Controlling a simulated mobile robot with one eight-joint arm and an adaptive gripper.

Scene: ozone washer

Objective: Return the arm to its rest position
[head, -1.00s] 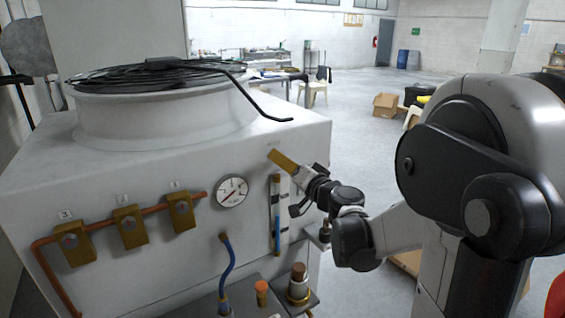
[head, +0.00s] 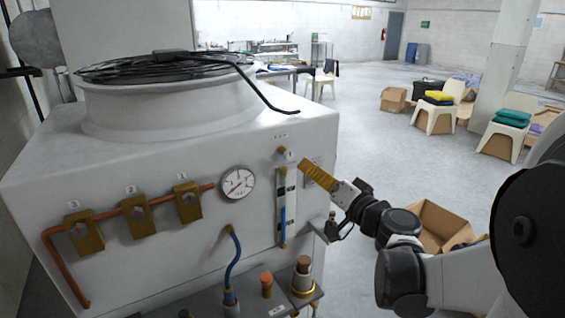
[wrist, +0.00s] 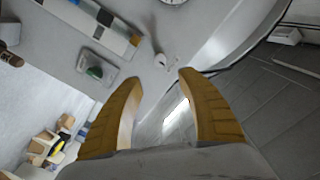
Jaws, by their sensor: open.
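My gripper (head: 318,175) has yellow-brown fingers and is in front of the right side of the washer's panel. In the wrist view my gripper (wrist: 158,77) is open, with nothing between the two curved fingers. The white washer cabinet (head: 150,165) fills the left of the head view. A small knob (head: 286,154) is on its panel just left of the fingertips, and the knob also shows in the wrist view (wrist: 160,59). I cannot tell how wide the gap between fingers and panel is. My arm runs off at the lower right and its upper part is cut off.
A flow tube (head: 284,210), a round gauge (head: 238,184), a blue hose (head: 233,260) and several brass-coloured brackets are on the panel. An open cardboard box (head: 440,226) is on the floor behind my arm. Chairs stand farther back; the middle floor is clear.

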